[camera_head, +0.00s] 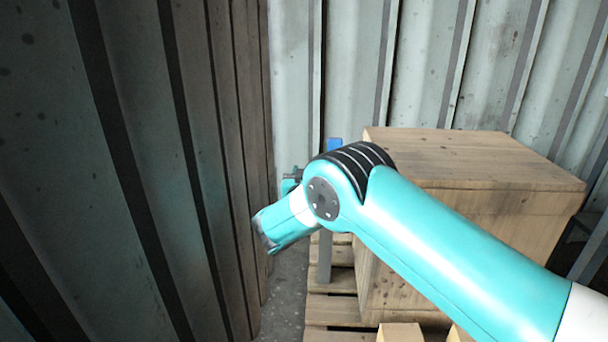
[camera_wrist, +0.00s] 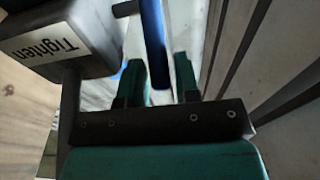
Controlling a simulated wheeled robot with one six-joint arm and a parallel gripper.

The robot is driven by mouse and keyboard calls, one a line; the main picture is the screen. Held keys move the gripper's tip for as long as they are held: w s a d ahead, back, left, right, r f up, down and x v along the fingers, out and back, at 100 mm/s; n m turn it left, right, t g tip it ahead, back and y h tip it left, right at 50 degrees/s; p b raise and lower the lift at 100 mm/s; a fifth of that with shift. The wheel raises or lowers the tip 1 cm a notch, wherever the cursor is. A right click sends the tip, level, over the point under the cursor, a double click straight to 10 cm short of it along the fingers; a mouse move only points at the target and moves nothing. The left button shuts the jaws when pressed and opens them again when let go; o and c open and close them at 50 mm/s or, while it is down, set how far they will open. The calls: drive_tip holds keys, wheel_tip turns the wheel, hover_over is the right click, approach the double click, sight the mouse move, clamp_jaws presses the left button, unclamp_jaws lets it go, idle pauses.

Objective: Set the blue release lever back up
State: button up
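The blue lever (camera_wrist: 153,40) shows in the wrist view as a narrow bar coming down from the top edge, its lower end between the two teal fingers of my gripper (camera_wrist: 158,62). The fingers stand apart, with gaps visible beside the bar, so my gripper is open; I cannot tell whether either finger touches it. In the head view, a blue piece (camera_head: 335,144) shows just behind my arm's black-ringed joint; most of the lever is hidden there. A small teal part of my gripper (camera_head: 290,183) shows left of that joint.
A grey box labelled "Tighten" (camera_wrist: 62,42) is close on the left in the wrist view. In the head view, a grey post (camera_head: 324,262) stands by a wooden pallet (camera_head: 330,309) with a large wooden crate (camera_head: 470,160). Corrugated walls (camera_head: 150,150) close in on the left and behind.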

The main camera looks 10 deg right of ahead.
drive_tip(key=b+v, duration=1.7)
drive_tip(key=shift+s, duration=0.2)
drive_tip(key=shift+a, duration=0.1)
